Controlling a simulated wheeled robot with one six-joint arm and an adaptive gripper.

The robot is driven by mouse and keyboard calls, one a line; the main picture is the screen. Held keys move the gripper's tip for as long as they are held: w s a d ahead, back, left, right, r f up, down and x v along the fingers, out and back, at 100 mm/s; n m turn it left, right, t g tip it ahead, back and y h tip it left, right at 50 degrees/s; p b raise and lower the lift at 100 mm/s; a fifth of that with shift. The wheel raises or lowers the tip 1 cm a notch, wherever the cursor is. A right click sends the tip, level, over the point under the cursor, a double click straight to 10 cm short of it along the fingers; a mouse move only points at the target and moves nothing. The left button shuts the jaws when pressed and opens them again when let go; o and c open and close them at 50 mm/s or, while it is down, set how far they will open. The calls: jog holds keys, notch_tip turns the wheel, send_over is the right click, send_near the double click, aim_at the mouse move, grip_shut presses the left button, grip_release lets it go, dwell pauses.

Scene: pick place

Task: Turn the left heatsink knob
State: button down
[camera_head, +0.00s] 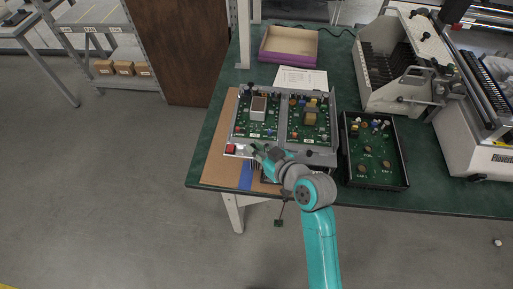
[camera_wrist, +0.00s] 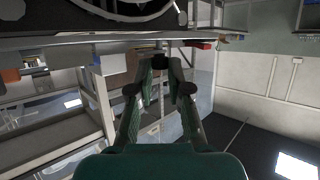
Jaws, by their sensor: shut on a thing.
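My gripper (camera_head: 257,150) is at the front edge of a metal frame (camera_head: 284,94) that holds two green circuit boards. In the wrist view, my gripper (camera_wrist: 160,66) has its fingertips close together around a small dark piece (camera_wrist: 160,61), which looks like the knob. The fingers and arm hide the knob in the head view, so I cannot tell how far it is turned. The frame's underside or front edge runs across the top of the wrist view. A dark finned part (camera_head: 268,176) shows partly behind my wrist.
The frame stands on a brown mat (camera_head: 216,172) on a green workbench (camera_head: 337,203). A black tray (camera_head: 375,184) with a circuit board is to the right. A purple-edged box (camera_head: 289,57) and white papers (camera_head: 300,78) lie behind. Large machines (camera_head: 400,65) fill the right side.

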dwell(0.5)
jog(key=c, duration=1.1)
grip_release()
jog(key=v, duration=1.2)
jog(key=shift+w+d, duration=0.1)
jog(key=shift+d, duration=0.05)
